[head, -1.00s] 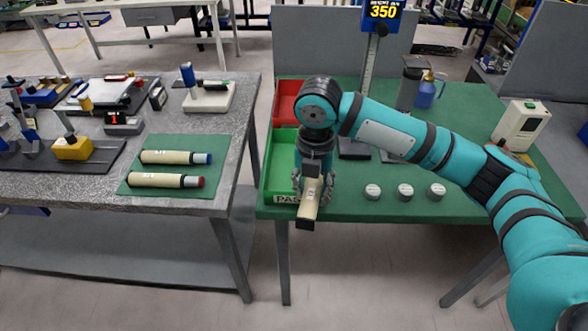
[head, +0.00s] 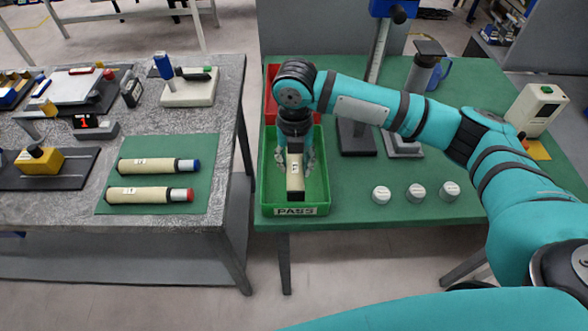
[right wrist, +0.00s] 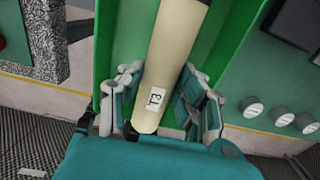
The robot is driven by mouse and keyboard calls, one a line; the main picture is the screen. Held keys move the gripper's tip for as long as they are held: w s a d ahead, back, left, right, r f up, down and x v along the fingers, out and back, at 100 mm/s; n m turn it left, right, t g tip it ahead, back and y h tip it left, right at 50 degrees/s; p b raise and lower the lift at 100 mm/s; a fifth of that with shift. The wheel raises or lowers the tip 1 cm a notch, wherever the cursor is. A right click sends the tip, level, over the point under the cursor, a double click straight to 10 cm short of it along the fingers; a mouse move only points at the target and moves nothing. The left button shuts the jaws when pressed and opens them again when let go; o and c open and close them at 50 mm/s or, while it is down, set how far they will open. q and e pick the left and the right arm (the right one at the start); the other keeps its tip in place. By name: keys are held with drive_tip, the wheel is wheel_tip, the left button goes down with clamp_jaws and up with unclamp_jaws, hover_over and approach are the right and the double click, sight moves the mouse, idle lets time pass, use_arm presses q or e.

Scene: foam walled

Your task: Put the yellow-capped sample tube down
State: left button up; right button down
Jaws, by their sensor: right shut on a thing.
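My right gripper (head: 294,162) is shut on a cream sample tube (head: 295,175) with a black band at its near end. The tube lies lengthwise within the outline of the green tray labelled PASS (head: 296,211). In the right wrist view the tube (right wrist: 169,65) carries a T3 label, with the fingers (right wrist: 163,100) on both sides and green tray walls (right wrist: 108,50) around it. I see no yellow cap; the tube's far end is hidden. I cannot tell whether the tube touches the tray floor. My left gripper is not in view.
A red tray (head: 270,100) sits behind the green one. Several white round lids (head: 416,193) stand to the right on the green table. On the left bench, a green mat (head: 150,148) holds a blue-capped tube (head: 160,165) and a red-capped tube (head: 150,194).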

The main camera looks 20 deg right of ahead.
sight(295, 174)
drive_tip(key=shift+f, duration=0.6)
wheel_tip(295, 174, down, 3)
drive_tip(key=shift+w+f, duration=0.15)
drive_tip(key=shift+f, duration=0.15)
drive_tip(key=c, duration=1.2)
unclamp_jaws()
drive_tip(key=o, duration=0.3)
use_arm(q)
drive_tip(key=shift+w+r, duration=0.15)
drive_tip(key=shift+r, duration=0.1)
